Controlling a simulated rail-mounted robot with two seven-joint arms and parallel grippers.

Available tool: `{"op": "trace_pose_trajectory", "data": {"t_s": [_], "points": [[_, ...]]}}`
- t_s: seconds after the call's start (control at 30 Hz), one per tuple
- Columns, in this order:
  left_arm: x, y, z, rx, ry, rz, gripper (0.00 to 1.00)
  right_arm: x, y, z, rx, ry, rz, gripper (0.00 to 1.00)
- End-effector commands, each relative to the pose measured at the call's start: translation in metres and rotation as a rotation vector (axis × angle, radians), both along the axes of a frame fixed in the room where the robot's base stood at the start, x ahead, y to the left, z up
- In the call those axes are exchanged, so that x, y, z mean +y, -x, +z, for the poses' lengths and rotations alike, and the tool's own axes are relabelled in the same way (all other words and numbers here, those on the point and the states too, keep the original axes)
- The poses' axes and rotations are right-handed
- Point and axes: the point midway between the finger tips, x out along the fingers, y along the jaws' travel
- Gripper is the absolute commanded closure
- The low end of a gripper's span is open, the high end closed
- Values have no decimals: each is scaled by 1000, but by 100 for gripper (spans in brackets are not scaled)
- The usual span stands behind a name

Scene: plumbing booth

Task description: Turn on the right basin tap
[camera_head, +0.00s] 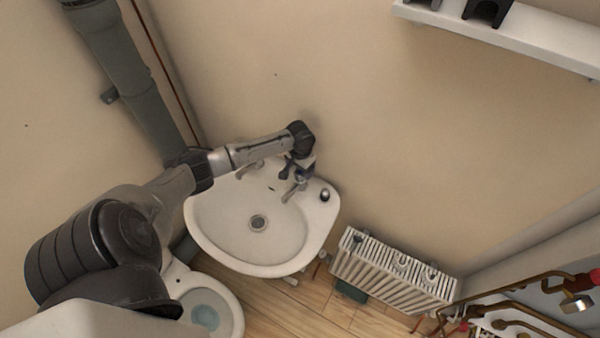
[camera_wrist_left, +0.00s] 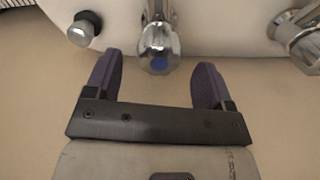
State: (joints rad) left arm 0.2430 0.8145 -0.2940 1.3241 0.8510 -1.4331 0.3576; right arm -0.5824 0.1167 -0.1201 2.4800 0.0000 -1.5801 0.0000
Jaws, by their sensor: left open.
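The white basin (camera_head: 215,225) is against the wall. The chrome right basin tap (camera_head: 291,194) stands on its back rim. In the left wrist view my left gripper (camera_wrist_left: 158,66) is open, one purple finger on each side of the tap head, with visible gaps. I cannot tell the depth exactly. My right gripper is not in view.
The left basin tap (camera_head: 246,171) stands on the same rim and shows at the right of the wrist view (camera_wrist_left: 300,36). A black and chrome knob (camera_head: 325,194) is on the rim's right corner. A radiator (camera_head: 395,275) and copper pipes (camera_head: 500,293) are at right; a shelf (camera_head: 540,45) is above.

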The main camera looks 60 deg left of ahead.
Motion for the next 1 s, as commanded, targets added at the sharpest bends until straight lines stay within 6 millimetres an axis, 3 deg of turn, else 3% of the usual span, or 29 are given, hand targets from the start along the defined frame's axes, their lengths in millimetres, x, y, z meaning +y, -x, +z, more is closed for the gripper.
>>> {"op": "trace_pose_trajectory", "data": {"t_s": [0.23,0.67,1.0], "points": [[0,0,-23,0,1,0,24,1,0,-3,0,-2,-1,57],[0,0,-28,-1,1,-1,24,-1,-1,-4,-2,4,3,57],[0,0,-28,0,1,-1,55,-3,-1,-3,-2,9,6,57]]}}
